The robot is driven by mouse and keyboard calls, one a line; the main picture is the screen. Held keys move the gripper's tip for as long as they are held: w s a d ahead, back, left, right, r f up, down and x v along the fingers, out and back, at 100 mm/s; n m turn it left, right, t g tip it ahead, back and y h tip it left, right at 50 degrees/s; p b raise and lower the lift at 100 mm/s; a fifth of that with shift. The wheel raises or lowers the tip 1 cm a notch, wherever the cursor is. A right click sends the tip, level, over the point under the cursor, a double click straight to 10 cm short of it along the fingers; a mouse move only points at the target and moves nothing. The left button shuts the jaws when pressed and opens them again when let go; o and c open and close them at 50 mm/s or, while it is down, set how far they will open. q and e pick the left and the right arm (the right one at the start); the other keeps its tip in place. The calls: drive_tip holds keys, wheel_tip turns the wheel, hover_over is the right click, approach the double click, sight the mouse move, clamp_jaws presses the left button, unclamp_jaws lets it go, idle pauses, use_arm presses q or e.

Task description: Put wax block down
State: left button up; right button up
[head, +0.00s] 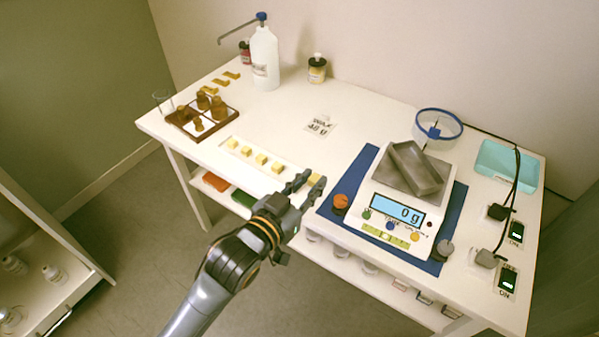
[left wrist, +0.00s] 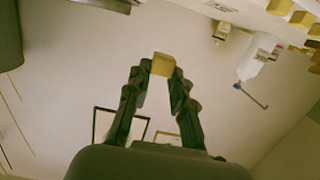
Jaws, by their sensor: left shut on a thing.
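My left gripper (head: 304,187) is shut on a small yellow wax block (head: 315,179), above the table's front edge, left of the scale. In the left wrist view the wax block (left wrist: 163,65) sits between the two fingertips (left wrist: 161,75). Several similar wax blocks (head: 261,159) stand in a row on a pale strip, to the left of the gripper. The digital scale (head: 377,204) reads 0 g and stands on a blue mat (head: 342,184). A grey metal tray (head: 416,168) lies tilted on its plate. My right gripper is not in view.
A card (head: 320,127) reads "WAX 48 g". A wooden bottle rack (head: 188,132), a white pump bottle (head: 264,58) and a teal tray (head: 508,166) stand on the white table. An orange knob-like item (head: 340,202) sits left of the scale.

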use_arm(q)
drive_tip(key=s+a+r+n+t+y+p, duration=0.1)
drive_tip(key=a+r+n+y, duration=0.15)
drive_tip(key=a, duration=0.55)
drive_tip(key=s+a+r+n+t+y+p, duration=0.1)
drive_tip(key=a+n+y, duration=0.1)
drive_tip(key=a+y, duration=0.35)
drive_tip(key=s+a+r+n+t+y+p, duration=0.1)
drive_tip(key=a+r+n+y, duration=0.15)
drive_tip(key=a, duration=0.75)
drive_tip(key=d+f+m+g+h+b, duration=0.1)
drive_tip(key=d+m+h, duration=0.1)
drive_tip(key=d, duration=0.6)
drive_tip(key=w+d+f+m+g+h+b, duration=0.1)
drive_tip(key=d+f+m+h, duration=0.1)
drive_tip(key=d+h, duration=0.3)
drive_tip(key=d+f+m+g+h+b, duration=0.1)
drive_tip(key=d+f+m+h, duration=0.1)
drive_tip(key=d, duration=0.9)
drive_tip(key=shift+w+f+m+h, duration=0.3)
drive_tip(key=shift+m+h, duration=0.2)
drive_tip(key=shift+h, duration=0.25)
